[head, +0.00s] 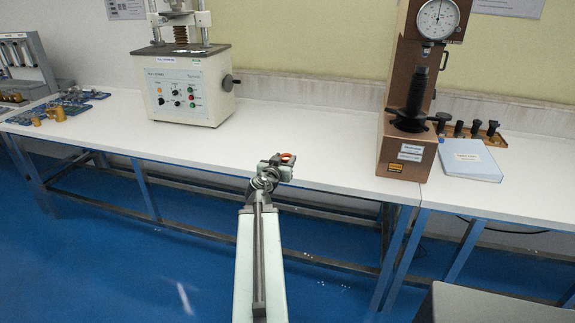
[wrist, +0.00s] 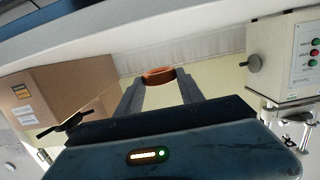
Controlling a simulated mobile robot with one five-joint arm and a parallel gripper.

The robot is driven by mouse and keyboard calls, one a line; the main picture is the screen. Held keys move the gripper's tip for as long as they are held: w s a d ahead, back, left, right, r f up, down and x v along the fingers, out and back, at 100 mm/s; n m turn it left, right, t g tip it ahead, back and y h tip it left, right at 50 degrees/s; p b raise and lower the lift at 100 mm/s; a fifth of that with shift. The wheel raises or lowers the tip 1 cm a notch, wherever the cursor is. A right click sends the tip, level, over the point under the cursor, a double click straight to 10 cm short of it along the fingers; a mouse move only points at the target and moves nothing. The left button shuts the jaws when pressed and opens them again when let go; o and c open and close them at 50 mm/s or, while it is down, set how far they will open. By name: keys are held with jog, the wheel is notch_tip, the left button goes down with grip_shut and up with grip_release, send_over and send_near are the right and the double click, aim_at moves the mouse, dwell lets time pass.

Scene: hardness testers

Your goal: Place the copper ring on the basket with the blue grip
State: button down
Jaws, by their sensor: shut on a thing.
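The copper ring (head: 289,158) is held at the tip of my gripper (head: 279,162), above the front part of the white bench. In the wrist view the orange-brown ring (wrist: 159,76) sits between the two fingertips of my gripper (wrist: 159,82), which is shut on it. The ring is clear of the bench top. I cannot make out a basket with a blue grip in either view.
A white tester (head: 183,85) stands at the back left of the bench (head: 310,140). A brown hardness tester (head: 405,150) stands right, beside a pale blue book (head: 469,160) and several dark-topped pieces. Brass parts (head: 56,113) lie far left. The bench middle is clear.

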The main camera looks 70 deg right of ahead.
jog(key=shift+w+f, duration=0.1)
jog(key=shift+f, duration=0.75)
jog(key=shift+w+d+r, duration=0.15)
jog(key=shift+d+r, duration=0.05)
jog(key=shift+d, duration=0.2)
jog(key=b, duration=0.1)
send_over(283, 152)
jog(key=s+a, duration=0.1)
jog(key=a, duration=0.2)
jog(key=shift+s+f, duration=0.1)
jog(key=shift+f, duration=0.65)
notch_tip(283, 152, down, 4)
jog(key=b, duration=0.4)
jog(key=shift+r, duration=0.25)
jog(key=shift+f, duration=0.1)
jog(key=c, duration=0.7)
grip_release()
jog(key=shift+c, duration=0.2)
